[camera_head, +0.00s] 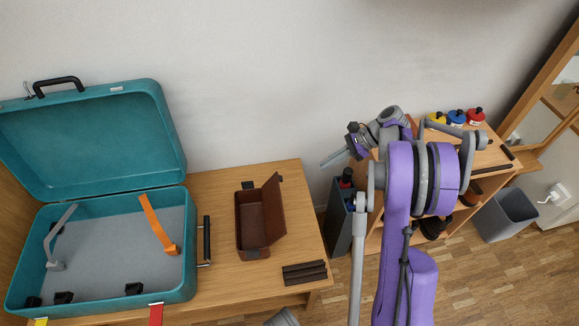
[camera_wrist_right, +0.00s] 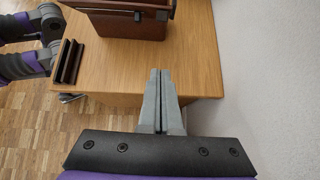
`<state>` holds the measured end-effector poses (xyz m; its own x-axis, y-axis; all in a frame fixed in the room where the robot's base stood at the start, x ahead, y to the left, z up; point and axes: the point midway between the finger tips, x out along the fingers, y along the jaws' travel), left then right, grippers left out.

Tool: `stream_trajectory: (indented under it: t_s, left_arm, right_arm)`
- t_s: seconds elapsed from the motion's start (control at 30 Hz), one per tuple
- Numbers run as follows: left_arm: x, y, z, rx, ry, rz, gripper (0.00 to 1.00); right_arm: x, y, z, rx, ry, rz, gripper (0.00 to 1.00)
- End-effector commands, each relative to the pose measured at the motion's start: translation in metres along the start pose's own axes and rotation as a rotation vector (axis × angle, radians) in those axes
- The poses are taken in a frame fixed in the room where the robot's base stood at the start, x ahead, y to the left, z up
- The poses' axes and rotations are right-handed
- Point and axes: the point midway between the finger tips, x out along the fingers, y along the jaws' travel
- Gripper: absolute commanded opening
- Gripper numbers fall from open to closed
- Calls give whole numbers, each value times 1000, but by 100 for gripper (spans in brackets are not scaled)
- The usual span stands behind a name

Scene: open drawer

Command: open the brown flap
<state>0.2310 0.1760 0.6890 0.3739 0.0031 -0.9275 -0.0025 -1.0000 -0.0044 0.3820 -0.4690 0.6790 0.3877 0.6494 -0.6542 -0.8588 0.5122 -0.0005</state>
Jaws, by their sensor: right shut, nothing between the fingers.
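A small brown box (camera_head: 241,222) stands on the wooden table. Its brown flap (camera_head: 273,207) stands raised along the box's right side, leaning outward, and the box's inside shows open and looks empty. The box (camera_wrist_right: 120,26) also shows at the top of the right wrist view. My right gripper (camera_head: 325,163) is shut and empty, in the air to the right of the flap and apart from it. Its closed fingers (camera_wrist_right: 161,75) point toward the table edge in the wrist view. My left gripper cannot be made out in either view.
An open teal suitcase (camera_head: 185,255) fills the table's left part. A dark slatted block (camera_head: 305,272) lies at the table's front right. A shelf with colored bottles (camera_head: 456,117) and a grey bin (camera_head: 507,214) stand to the right. A white wall is behind.

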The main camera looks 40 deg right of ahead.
Motion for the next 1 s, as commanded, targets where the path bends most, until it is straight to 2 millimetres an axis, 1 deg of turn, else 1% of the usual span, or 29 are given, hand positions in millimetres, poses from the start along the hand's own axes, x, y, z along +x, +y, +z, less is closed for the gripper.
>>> stream_trajectory:
  t_s: [0.17,0.5,0.57,0.7,0.8,1.0]
  left_arm:
    - [6,0,2,-7,-1,3,0]
    - [26,0,7,-4,-6,2,0]
    - [29,0,8,-4,-7,2,0]
    - [31,0,8,-4,-7,2,0]
    - [32,0,8,-4,-8,2,0]
    - [33,0,8,-3,-8,2,0]
  right_arm:
    - [18,1,-1,2,1,4,0]
    - [90,0,-1,1,1,3,0]
    - [102,1,-1,0,0,4,0]
    - [106,1,21,1,0,2,0]
    - [108,1,31,1,0,2,0]
    - [109,0,39,1,1,0,0]
